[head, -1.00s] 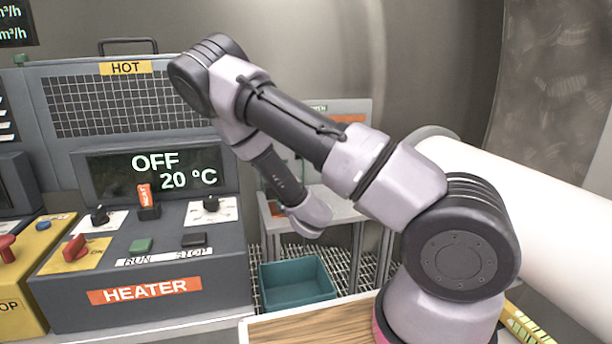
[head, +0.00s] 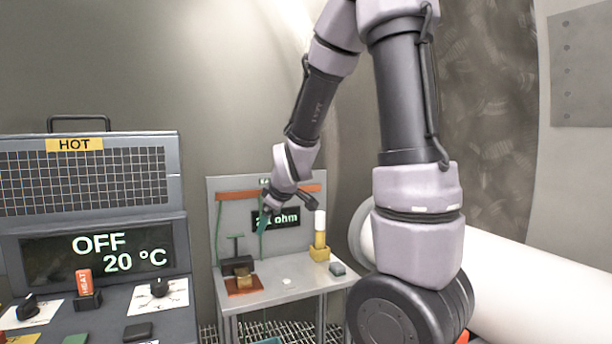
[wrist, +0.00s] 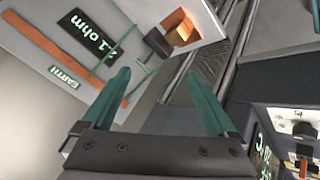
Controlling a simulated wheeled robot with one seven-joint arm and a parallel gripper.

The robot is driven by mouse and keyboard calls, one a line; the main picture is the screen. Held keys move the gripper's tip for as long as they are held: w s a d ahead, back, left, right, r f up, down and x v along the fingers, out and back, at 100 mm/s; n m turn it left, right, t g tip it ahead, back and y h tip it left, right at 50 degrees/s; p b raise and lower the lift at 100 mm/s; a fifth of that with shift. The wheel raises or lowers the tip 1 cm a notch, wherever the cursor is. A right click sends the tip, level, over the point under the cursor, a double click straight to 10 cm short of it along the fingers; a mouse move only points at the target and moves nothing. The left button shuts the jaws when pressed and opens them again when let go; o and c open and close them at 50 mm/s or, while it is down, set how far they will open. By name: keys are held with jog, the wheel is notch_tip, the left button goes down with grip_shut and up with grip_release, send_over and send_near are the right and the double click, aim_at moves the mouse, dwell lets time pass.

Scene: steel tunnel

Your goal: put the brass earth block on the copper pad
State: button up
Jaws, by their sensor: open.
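A small brass block (head: 244,279) appears to sit on the flat copper pad (head: 238,291) at the left front of the grey bench. I cannot tell exactly how it rests there. In the wrist view the brass block (wrist: 181,36) and the copper-coloured pad (wrist: 172,19) show at the top, beyond my fingertips. My gripper (wrist: 157,76) is open with nothing between its teal fingers. In the head view my gripper (head: 264,212) is above the bench, up and right of the block and apart from it.
A dark clamp (head: 237,264) with a green handle stands behind the pad. A yellow holder (head: 320,254) with a white-topped piece and a grey block (head: 338,269) are at the bench's right. The back panel has an ohm display (head: 277,218). The heater unit (head: 95,235) stands left.

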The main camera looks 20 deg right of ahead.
jog(key=s+r+m, duration=0.6)
jog(key=s+r, duration=0.1)
jog(key=s, duration=0.4)
jog(key=s+r+m+g+y, duration=0.1)
jog(key=s+r+m, duration=0.6)
jog(key=s, duration=0.4)
jog(key=shift+s+d+r, duration=0.3)
jog(key=shift+d+r, duration=0.1)
jog(key=shift+r, duration=0.05)
